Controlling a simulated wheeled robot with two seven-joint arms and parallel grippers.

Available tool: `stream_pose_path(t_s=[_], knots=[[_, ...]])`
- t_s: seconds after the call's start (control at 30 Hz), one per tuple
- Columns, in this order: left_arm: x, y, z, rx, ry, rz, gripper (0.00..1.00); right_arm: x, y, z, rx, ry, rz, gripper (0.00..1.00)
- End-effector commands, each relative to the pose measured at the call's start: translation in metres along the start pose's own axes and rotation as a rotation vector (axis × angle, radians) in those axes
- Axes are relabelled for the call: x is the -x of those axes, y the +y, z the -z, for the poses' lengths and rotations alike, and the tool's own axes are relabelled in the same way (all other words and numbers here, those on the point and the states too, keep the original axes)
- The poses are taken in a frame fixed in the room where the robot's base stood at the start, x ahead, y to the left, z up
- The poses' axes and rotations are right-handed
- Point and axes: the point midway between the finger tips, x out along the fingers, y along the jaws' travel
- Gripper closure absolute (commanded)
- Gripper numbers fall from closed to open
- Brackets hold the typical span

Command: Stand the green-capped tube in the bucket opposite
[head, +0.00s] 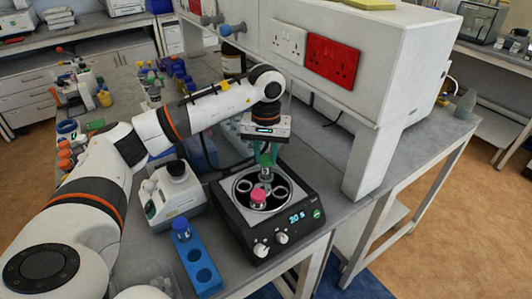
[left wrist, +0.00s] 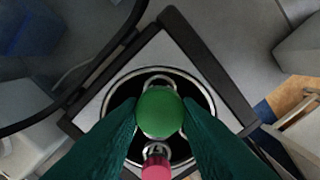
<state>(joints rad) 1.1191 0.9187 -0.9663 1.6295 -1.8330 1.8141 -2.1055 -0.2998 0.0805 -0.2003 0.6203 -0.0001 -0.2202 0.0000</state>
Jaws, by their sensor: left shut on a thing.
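The centrifuge (head: 303,196) stands open on the bench, its rotor bowl showing ring-shaped buckets. A pink-capped tube (head: 258,196) stands in the front bucket; its cap also shows in the left wrist view (left wrist: 156,168). My left gripper (head: 266,157) points down over the back of the bowl, across from the pink cap. Its green fingers are shut on the green-capped tube, whose round cap (left wrist: 160,112) fills the space between them. The cap hides most of the bucket below it, so I cannot tell how deep the tube sits. My right gripper is not in view.
A blue rack (head: 198,262) with a blue-capped tube (head: 181,229) stands left of the centrifuge. A small white device (head: 176,192) is behind the rack. A white shelf unit with sockets (head: 330,55) rises behind and to the right. Several coloured caps clutter the far left bench.

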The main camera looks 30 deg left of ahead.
Motion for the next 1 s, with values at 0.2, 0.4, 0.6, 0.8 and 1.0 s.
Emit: stream_pose_path(t_s=[0.2, 0.4, 0.6, 0.8, 1.0], knots=[[-0.001, 0.000, 0.000, 0.000, 0.000, 0.000, 0.84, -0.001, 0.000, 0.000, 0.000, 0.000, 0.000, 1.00], [-0.006, 0.000, 0.000, 0.000, 0.000, 0.000, 0.84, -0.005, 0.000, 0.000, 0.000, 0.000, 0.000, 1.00], [-0.012, 0.000, 0.000, 0.000, 0.000, 0.000, 0.84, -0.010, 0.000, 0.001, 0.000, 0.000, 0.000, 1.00], [-0.018, 0.000, 0.000, 0.000, 0.000, 0.000, 0.84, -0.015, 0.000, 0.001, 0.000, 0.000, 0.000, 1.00], [-0.024, 0.000, 0.000, 0.000, 0.000, 0.000, 0.84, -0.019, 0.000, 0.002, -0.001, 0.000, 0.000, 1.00]])
